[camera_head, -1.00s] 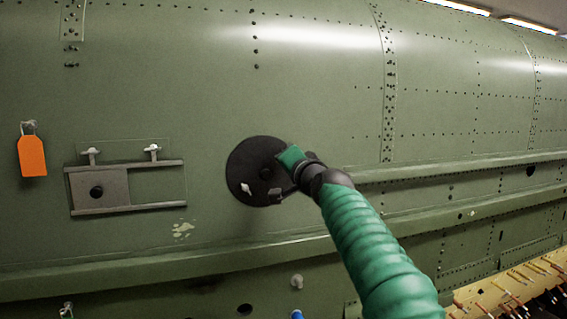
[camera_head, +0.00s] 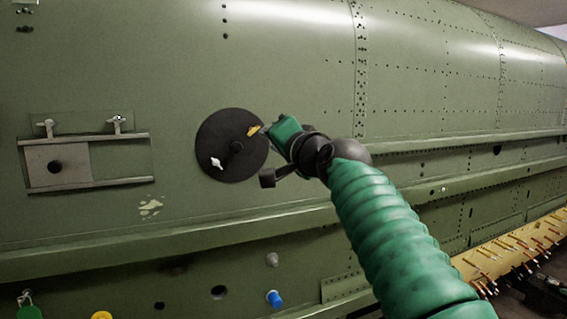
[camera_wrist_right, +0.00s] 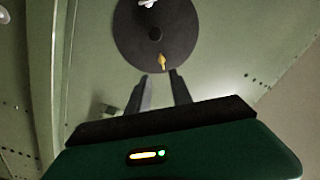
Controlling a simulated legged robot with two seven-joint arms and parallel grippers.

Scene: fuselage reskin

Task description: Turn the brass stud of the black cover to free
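The round black cover (camera_head: 232,160) lies flat on the green fuselage skin, with a dark knob at its centre. Its brass stud (camera_head: 253,130) is at the cover's upper right edge in the head view. A pale winged stud (camera_head: 216,163) is at its lower left. My right gripper (camera_head: 266,158) is just right of the cover. In the right wrist view my right gripper (camera_wrist_right: 160,76) has its two dark fingers apart, with nothing between them. The brass stud (camera_wrist_right: 162,62) stands just beyond the fingertips, about between them. My left gripper is not in view.
A sliding plate (camera_head: 60,166) in rails with two pale winged studs is at left. A raised ledge (camera_head: 220,222) runs below the cover. A blue plug (camera_head: 274,298) shows lower down. A yellow rack (camera_head: 510,250) with several pins is at lower right.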

